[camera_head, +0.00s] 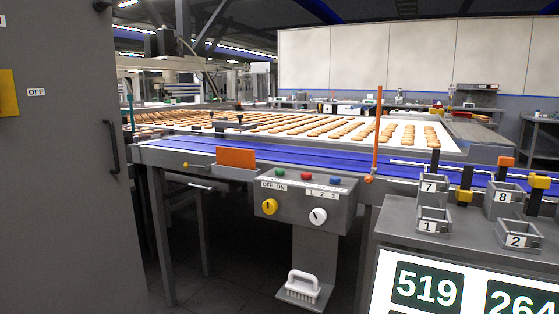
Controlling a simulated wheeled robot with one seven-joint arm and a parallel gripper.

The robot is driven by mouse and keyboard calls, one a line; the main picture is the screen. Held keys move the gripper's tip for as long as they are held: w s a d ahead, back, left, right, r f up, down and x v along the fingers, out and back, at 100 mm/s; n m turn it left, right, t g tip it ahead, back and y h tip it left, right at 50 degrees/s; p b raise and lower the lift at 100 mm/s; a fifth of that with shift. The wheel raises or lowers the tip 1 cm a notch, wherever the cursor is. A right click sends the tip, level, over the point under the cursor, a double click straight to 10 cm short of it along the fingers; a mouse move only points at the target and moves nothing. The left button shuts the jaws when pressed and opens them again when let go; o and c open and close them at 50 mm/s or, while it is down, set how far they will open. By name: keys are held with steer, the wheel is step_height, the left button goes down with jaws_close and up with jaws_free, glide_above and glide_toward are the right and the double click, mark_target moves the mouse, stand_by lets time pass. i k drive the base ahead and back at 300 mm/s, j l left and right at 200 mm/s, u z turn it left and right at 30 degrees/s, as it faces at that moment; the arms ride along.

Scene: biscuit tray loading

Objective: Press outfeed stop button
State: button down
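A grey control box (304,203) hangs at the front of the conveyor, in the middle of the view. No writing that names the outfeed stop is readable. A yellow knob (269,207) sits near the OFF ON label and a white knob (318,216) near the 1 2 3 label. My gripper is not in view.
Biscuits lie on the pale belt (400,134) behind a blue strip (200,146). An orange plate (236,158) and a tall orange rod (378,130) stand nearby. A grey cabinet (65,200) fills the left. Numbered bins and a display (440,285) are at right. A white-handled brush (303,287) is below.

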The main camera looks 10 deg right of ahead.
mark_target(305, 176)
steer(key=i+j+z, duration=0.1)
steer(key=i+j, duration=0.5)
steer(key=i, duration=0.15)
